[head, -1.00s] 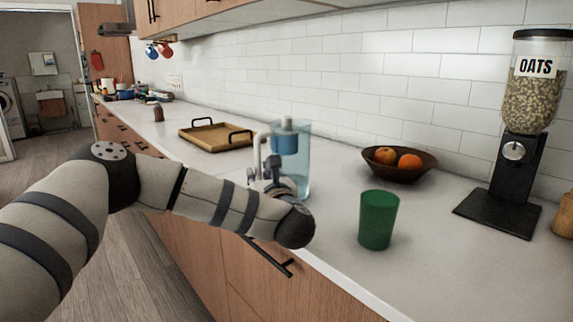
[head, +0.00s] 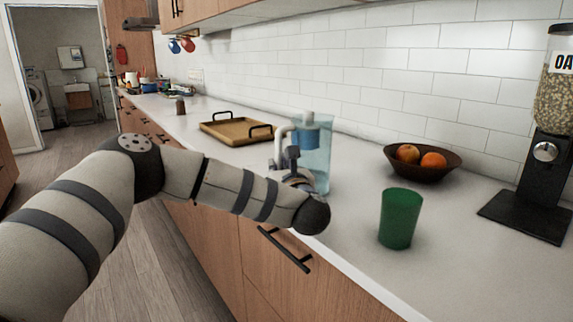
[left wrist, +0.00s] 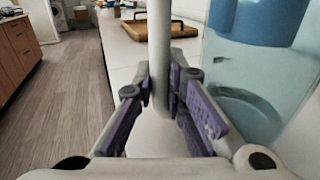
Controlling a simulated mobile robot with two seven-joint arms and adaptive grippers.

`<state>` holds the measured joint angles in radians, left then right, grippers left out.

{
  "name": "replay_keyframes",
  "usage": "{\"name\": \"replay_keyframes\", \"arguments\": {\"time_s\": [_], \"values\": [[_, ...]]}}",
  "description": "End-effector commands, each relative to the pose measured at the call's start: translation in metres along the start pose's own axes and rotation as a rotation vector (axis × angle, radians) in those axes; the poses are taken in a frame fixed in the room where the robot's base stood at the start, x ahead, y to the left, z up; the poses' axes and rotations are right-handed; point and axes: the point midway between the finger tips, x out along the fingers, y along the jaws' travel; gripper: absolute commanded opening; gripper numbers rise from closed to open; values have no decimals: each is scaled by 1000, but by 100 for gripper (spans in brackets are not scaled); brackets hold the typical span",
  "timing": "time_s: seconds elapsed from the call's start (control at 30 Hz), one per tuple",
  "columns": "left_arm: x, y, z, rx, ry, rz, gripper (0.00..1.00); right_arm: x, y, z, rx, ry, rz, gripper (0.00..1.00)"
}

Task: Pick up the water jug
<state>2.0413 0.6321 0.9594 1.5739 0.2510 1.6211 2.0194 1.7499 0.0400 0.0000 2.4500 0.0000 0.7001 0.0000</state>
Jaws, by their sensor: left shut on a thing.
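The water jug (head: 318,165) is a clear bluish pitcher with a blue part inside its top and a white handle on its left side. It is upright over the counter's front part. My left gripper (head: 284,165) is at the handle, partly hidden behind my own forearm. In the left wrist view, my left gripper (left wrist: 158,88) has its purple-padded fingers closed around the white handle (left wrist: 159,45), with the jug body (left wrist: 250,75) to the right. The jug's base is partly hidden by my arm, so I cannot tell whether it touches the counter. My right gripper is not in view.
A green cup (head: 400,218) stands right of the jug near the counter's front edge. A brown bowl (head: 440,174) with fruit is behind it. A wooden tray (head: 232,133) lies farther back left. An oats dispenser (head: 545,150) stands far right. The floor (head: 150,265) left is clear.

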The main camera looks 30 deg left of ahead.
Motion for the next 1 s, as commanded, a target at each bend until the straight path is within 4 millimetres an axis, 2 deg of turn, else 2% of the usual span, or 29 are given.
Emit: {"name": "replay_keyframes", "arguments": {"time_s": [0.3, 0.73, 1.0], "values": [[-2, 1, 38, -10, -8, 0, 0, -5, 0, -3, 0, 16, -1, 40], [-43, 32, 101, -14, -12, -1, 0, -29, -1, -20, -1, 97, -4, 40], [-75, 56, 110, -7, -5, -2, 0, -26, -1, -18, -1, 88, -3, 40]]}}
